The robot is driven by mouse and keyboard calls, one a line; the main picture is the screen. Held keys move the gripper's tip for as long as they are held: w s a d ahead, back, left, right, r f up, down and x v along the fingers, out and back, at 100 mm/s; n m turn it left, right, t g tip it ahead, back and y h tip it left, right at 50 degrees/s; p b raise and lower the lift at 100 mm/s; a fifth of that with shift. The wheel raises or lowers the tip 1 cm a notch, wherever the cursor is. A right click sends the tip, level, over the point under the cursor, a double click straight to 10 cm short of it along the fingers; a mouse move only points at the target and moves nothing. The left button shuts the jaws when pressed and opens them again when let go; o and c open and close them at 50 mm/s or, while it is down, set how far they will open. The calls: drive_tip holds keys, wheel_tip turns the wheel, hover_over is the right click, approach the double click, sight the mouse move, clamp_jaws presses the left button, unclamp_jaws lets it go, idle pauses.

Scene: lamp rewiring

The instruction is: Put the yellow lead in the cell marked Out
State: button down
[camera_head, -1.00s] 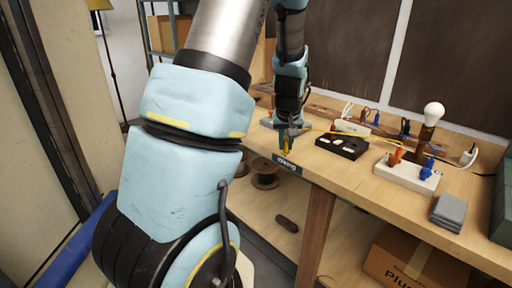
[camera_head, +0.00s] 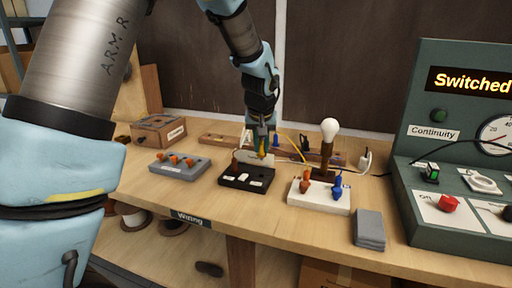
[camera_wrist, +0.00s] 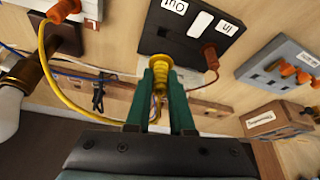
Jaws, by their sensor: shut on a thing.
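My gripper (camera_head: 263,146) is shut on the yellow lead's ribbed plug, above the far right part of the black block (camera_head: 231,181). In the wrist view the yellow plug (camera_wrist: 158,66) points at the block's edge below the Out label (camera_wrist: 174,5); I cannot tell if it touches. The block (camera_wrist: 197,18) carries an In label (camera_wrist: 228,28), with a brown plug (camera_wrist: 210,52) beside it. The yellow lead (camera_wrist: 62,90) loops left to an orange plug (camera_wrist: 64,9) on the white base. The lead's arc (camera_head: 297,141) also shows in the head view.
The white base (camera_head: 318,199) with bulb (camera_head: 329,130) and blue plug (camera_head: 337,191) stands right of the block. A grey block with orange plugs (camera_head: 179,168) is left. A grey stack (camera_head: 369,229) and green test panel (camera_head: 462,130) lie further right. The front bench edge is clear.

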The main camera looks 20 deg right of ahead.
sight(261, 157)
drive_tip(key=shift+f+b, duration=2)
drive_tip(key=shift+f, duration=1)
drive_tip(key=shift+f+b, duration=0.5)
drive_tip(key=shift+f, duration=0.05)
drive_tip(key=c, duration=0.7)
unclamp_jaws()
drive_tip(key=shift+a, duration=0.1)
drive_tip(key=b+v, duration=0.2)
drive_tip(key=v, duration=0.9)
drive_tip(key=w+a+f+n+g+y+p, duration=0.1)
drive_tip(key=a+f, duration=0.2)
drive_tip(key=a, duration=0.6)
drive_tip(key=a+f+n, duration=0.1)
drive_tip(key=a+f, duration=0.1)
drive_tip(key=a, duration=0.8)
drive_tip(key=s+a+f+n, duration=0.1)
drive_tip(key=s+a+f, duration=0.1)
drive_tip(key=s+a, duration=0.2)
drive_tip(key=s+a+f+n+g+y, duration=0.1)
drive_tip(key=s+a+f, duration=0.2)
drive_tip(key=a, duration=0.8)
drive_tip(key=shift+s+a+f, duration=0.25)
drive_tip(key=shift+s+f, duration=0.05)
drive_tip(key=shift+s, duration=0.3)
